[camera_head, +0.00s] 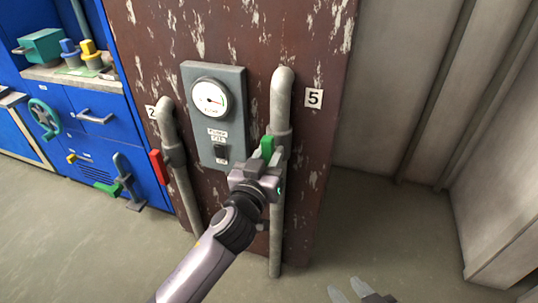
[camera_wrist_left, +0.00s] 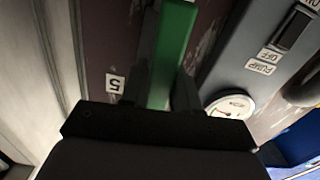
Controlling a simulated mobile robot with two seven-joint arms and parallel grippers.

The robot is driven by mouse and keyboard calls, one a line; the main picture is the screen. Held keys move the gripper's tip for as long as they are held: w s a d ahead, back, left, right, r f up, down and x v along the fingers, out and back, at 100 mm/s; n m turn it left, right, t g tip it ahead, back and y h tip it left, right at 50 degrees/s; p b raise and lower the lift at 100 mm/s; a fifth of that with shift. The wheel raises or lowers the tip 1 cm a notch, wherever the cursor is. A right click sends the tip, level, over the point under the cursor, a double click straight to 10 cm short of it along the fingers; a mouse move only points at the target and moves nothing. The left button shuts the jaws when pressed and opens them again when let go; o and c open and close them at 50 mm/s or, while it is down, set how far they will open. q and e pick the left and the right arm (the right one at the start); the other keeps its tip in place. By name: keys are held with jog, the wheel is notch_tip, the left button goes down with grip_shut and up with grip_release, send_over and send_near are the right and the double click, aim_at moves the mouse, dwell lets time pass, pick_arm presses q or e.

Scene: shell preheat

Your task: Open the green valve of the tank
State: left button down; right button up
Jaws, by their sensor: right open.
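The green valve handle (camera_head: 267,148) sits on the right-hand grey pipe (camera_head: 282,100), beside the label 5, and stands upright along the pipe. My left gripper (camera_head: 264,166) is at this handle and covers its lower part. In the left wrist view the green handle (camera_wrist_left: 175,50) runs between the two fingers (camera_wrist_left: 162,90), which appear to press on both its sides. My right gripper (camera_head: 352,290) is open and empty at the bottom edge, low over the floor.
A grey panel with a gauge (camera_head: 210,99) and a pump switch (camera_head: 222,152) is between the pipes. A red handle (camera_head: 159,167) is on the left pipe (camera_head: 168,125). A blue cabinet (camera_head: 90,140) stands at left. The floor at right (camera_head: 400,230) is clear.

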pick_arm(q)
jog(key=shift+d+m, duration=0.1)
jog(key=shift+m, duration=0.4)
pick_arm(e)
jog(key=shift+s, duration=0.1)
jog(key=shift+f, duration=0.2)
pick_arm(q)
jog(key=c, duration=0.9)
grip_release()
pick_arm(e)
jog(key=shift+d, duration=0.15)
pick_arm(q)
jog(key=shift+s, duration=0.15)
pick_arm(e)
jog(key=shift+s, duration=0.2)
